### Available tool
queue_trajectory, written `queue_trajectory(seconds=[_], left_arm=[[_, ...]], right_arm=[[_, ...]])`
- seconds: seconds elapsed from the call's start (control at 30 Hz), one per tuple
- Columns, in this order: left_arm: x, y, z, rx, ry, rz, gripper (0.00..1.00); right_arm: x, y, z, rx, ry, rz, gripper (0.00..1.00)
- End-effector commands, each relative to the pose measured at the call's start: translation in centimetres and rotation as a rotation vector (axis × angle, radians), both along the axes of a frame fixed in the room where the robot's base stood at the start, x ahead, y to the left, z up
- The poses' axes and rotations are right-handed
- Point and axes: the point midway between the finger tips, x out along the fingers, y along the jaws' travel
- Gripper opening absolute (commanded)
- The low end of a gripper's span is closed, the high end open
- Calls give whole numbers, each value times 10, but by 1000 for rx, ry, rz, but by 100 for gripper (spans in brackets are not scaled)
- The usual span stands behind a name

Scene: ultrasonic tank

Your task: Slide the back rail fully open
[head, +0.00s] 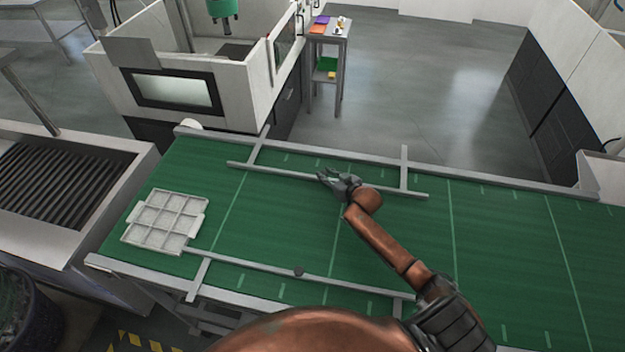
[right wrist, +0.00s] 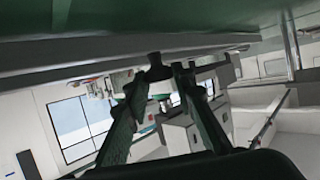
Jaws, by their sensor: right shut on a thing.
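The back rail (head: 285,174) is a thin grey bar over the far side of the green belt, on two crossbars that reach to the far edge. It stands off from that edge. My right gripper (head: 326,178) is at the rail's middle. In the right wrist view the rail (right wrist: 95,50) runs across the top, and the fingers of my right gripper (right wrist: 158,77) close on a small dark knob (right wrist: 155,66) at the rail. In the head view the gripper hides this knob. My left gripper is not in view.
A front rail (head: 245,262) with a dark knob (head: 298,271) runs along the belt's near side. A white sectioned tray (head: 163,219) lies on the belt (head: 290,220) at the left. The belt between the rails is clear except for my right arm.

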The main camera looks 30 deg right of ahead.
Motion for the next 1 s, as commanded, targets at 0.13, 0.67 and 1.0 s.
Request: queue_trajectory(seconds=[0.13, 0.67, 1.0], left_arm=[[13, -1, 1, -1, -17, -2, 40], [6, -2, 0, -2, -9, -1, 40], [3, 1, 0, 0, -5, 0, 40]], right_arm=[[1, -6, 2, -3, -3, -7, 0], [2, -3, 2, -4, -1, -4, 41], [-11, -4, 6, -3, -1, -3, 41]])
